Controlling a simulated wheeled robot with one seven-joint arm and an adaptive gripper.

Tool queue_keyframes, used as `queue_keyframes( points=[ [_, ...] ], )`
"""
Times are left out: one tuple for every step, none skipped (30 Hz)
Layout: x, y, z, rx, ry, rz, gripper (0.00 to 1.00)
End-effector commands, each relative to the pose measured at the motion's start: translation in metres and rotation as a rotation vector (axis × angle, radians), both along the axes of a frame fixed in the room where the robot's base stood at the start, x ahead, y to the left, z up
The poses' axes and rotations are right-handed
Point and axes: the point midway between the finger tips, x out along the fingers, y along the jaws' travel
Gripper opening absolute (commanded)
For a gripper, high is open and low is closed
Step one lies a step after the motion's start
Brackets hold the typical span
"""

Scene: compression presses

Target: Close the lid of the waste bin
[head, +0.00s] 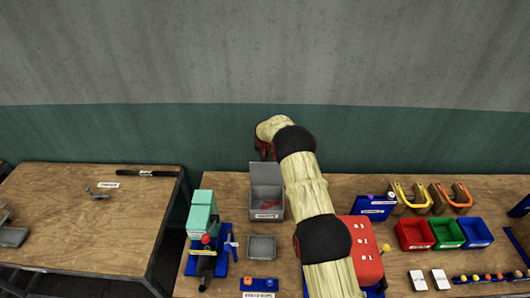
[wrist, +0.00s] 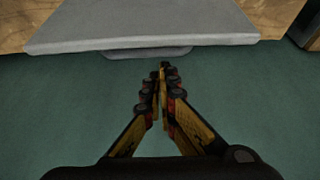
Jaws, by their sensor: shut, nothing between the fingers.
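The waste bin (head: 267,212) is a grey open-topped box with a label on its front, near the back of the workbench. A red item shows inside it. Its grey lid (head: 265,172) stands raised at the back of the bin. My gripper (head: 265,155) points down just behind the lid's top edge, its fingertips partly hidden there. In the wrist view my gripper (wrist: 163,70) is shut and empty. A grey slab, apparently the lid (wrist: 140,28), lies just ahead of the fingertips; I cannot tell whether they touch.
A grey tray (head: 261,247) and a green press (head: 202,222) stand near the bin. A red press (head: 368,250) is right of my arm. Red, green and blue bins (head: 446,233) sit farther right. The wall is behind the bench. A second table (head: 80,215) stands left.

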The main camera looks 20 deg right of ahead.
Motion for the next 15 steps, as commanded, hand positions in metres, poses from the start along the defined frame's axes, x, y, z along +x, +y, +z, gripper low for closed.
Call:
queue_keyframes(
  points=[
    [-0.004, 0.0016, 0.0028, -0.001, 0.001, 0.0, 0.0],
    [-0.0056, 0.0022, 0.0033, 0.0, 0.001, 0.001, 0.0],
    [-0.0073, 0.0031, 0.0033, 0.0, 0.0, 0.001, 0.0],
    [-0.0088, 0.0036, 0.003, 0.0, 0.001, 0.001, 0.0],
    [-0.0098, 0.004, 0.0029, 0.0, 0.001, 0.001, 0.0],
    [-0.0108, 0.0044, 0.0027, 0.0, 0.001, 0.0, 0.0],
    [-0.0112, 0.0047, 0.0027, 0.0, 0.001, 0.0, 0.0],
    [-0.0114, 0.0048, 0.0027, 0.0, 0.001, 0.0, 0.0],
    [-0.0116, 0.0049, 0.0026, 0.0, 0.001, 0.0, 0.0],
    [-0.0117, 0.0049, 0.0026, 0.0, 0.001, 0.0, 0.0],
    [-0.0117, 0.0049, 0.0025, 0.0, 0.001, 0.0, 0.0],
    [-0.0116, 0.0048, 0.0023, 0.0, 0.001, 0.0, 0.0],
    [-0.0117, 0.0049, 0.0023, 0.0, 0.001, 0.0, 0.0],
    [-0.0117, 0.0049, 0.0023, 0.0, 0.001, 0.0, 0.0],
    [-0.0117, 0.0049, 0.0023, 0.0, 0.001, 0.0, 0.0]
  ],
)
